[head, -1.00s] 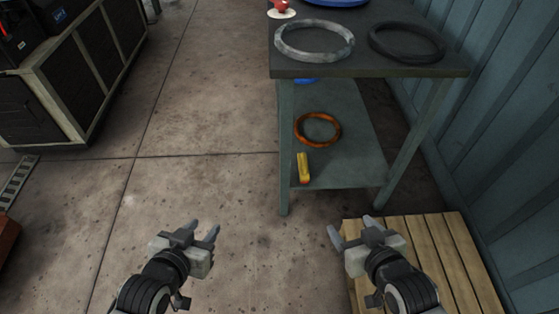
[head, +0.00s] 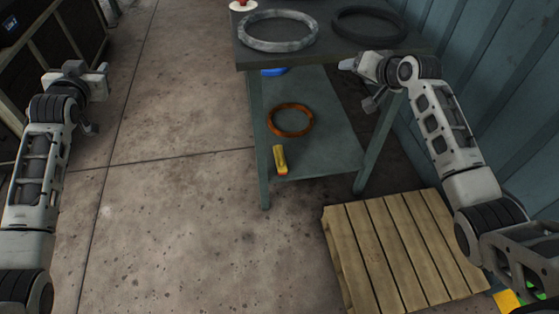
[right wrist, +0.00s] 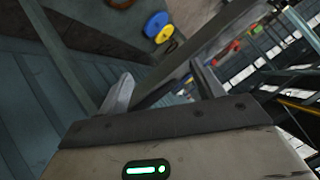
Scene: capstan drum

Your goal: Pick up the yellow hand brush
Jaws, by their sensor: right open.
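The yellow hand brush (head: 280,158) lies on the lower shelf of the grey-green table, near the shelf's front left corner. It looks like a small yellow block with an orange-red end. My left gripper (head: 88,68) is raised at the left in the head view, well away from the table, its fingers apart and empty. My right gripper (head: 348,64) is in front of the table's right part, close to the top's front edge and above and right of the brush. Its two fingers stand apart with nothing between them in the right wrist view (right wrist: 162,88). The brush cannot be made out there.
An orange ring (head: 290,120) and a blue item (head: 273,72) share the lower shelf (head: 330,150). A grey ring (head: 278,45) and a dark ring (head: 370,12) lie on the tabletop (head: 330,50). A wooden pallet (head: 385,240) is at the front right; a corrugated wall (head: 480,80) stands at right.

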